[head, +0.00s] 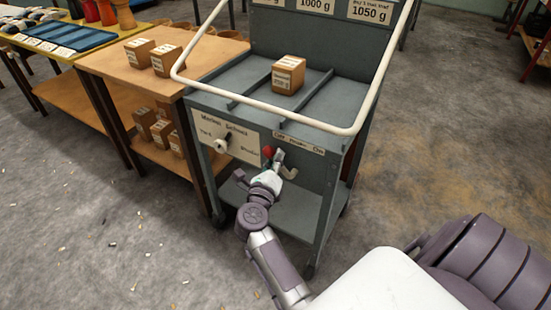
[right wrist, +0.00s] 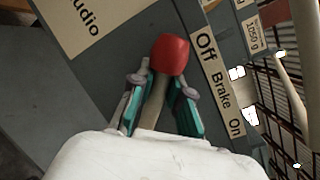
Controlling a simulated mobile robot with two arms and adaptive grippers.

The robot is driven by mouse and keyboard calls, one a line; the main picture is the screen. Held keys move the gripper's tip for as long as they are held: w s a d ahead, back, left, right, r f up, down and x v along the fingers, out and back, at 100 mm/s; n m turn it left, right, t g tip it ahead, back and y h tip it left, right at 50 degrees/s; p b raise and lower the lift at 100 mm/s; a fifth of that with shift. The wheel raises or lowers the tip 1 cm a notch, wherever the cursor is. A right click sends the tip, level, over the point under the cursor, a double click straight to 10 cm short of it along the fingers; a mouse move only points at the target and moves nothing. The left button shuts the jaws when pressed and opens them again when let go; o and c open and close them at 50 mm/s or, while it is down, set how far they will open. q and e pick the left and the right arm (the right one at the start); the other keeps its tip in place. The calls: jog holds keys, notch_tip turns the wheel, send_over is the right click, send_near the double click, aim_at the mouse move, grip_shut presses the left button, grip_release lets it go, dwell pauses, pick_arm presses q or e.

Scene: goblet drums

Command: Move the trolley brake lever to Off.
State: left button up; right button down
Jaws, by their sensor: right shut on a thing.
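The grey trolley (head: 300,205) stands in the middle of the head view. On its front panel is a brake label (head: 298,143) reading Off, Brake, On; it also shows in the right wrist view (right wrist: 220,88). The brake lever has a red knob (right wrist: 170,54) on a pale shaft (right wrist: 153,105). The knob is beside the Off end of the label, and shows in the head view (head: 267,152) too. My right gripper (right wrist: 160,95) is shut on the lever shaft below the knob. It partly hides the lever's lower part. My left gripper is not in view.
A selector plate (head: 238,134) with a pale knob sits left of the lever. The trolley carries a wooden block (head: 288,75) in its tray and a cream push rail (head: 270,110). Wooden shelves (head: 150,75) with several blocks adjoin it at left. Floor at right is clear.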

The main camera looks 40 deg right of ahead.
jog(key=shift+w+a+r, duration=0.1)
jog(key=shift+w+r, duration=0.05)
jog(key=shift+r, duration=0.25)
jog(key=c, duration=1)
grip_release()
jog(key=shift+w+f, duration=0.1)
jog(key=shift+f, duration=0.15)
